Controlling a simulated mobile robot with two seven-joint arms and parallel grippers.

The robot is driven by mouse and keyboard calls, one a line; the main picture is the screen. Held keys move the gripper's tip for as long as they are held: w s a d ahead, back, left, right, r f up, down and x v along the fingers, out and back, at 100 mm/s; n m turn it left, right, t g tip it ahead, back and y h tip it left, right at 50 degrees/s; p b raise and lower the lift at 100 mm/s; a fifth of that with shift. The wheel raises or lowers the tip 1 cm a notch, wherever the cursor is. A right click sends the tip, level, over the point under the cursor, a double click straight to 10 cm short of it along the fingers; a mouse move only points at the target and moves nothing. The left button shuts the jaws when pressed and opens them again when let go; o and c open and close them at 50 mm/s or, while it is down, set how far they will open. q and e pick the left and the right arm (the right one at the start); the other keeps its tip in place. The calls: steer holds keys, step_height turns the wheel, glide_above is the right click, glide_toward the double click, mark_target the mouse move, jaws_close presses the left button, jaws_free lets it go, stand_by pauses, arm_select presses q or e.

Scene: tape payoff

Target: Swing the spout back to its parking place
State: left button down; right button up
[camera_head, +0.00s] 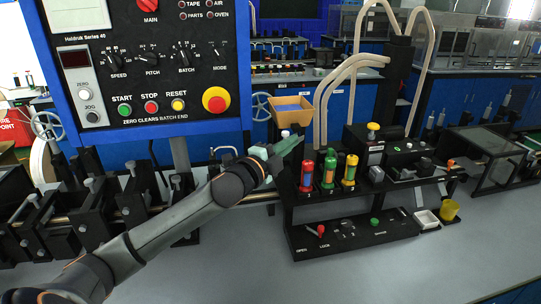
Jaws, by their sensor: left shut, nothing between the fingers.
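I cannot tell for certain which part is the spout. A curved beige pipe (345,70) bends over behind the black station, its end pointing right toward a dark column. A small pale bent pipe (226,149) also shows left of my gripper. My left gripper (294,143) has greenish fingers, shut and empty, pointing right. It is in front of and below a tan open bin (292,108), left of the bottles. It hides part of what lies behind it. No parking place is clearly marked. My right gripper is not in view.
A blue-framed control panel (150,60) fills the upper left. Red, green and yellow bottles (328,170) stand on the black station (350,230) close to my gripper. Black roller clamps (95,205) line the left. The grey bench front (240,270) is clear.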

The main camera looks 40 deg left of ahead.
arm_select(q)
steer(key=s+a+b, duration=0.1)
steer(key=s+a, duration=0.1)
steer(key=s, duration=0.4)
steer(key=shift+s+f, duration=0.2)
steer(key=shift+f, duration=0.05)
